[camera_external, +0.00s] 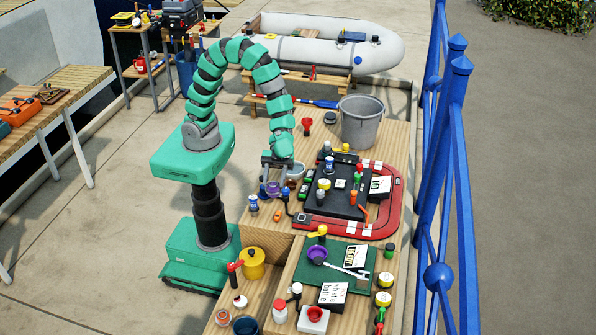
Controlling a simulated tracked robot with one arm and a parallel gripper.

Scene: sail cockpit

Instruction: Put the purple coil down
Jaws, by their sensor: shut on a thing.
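My gripper (277,181) points down over the left edge of the wooden table, beside the dark board. It is shut on a small purple thing, which I take to be the purple coil (273,188). The coil shows between and below the fingers, low over the tabletop. I cannot tell whether it touches the table. Another round purple thing (317,254) lies on the green mat (290,275) nearer the front.
A blue and white can (253,203) and a small orange thing (278,216) stand near the gripper. A red track (385,225) rings the cluttered dark board (313,207). A grey bucket (361,124) stands behind. A blue railing (436,150) runs along the right.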

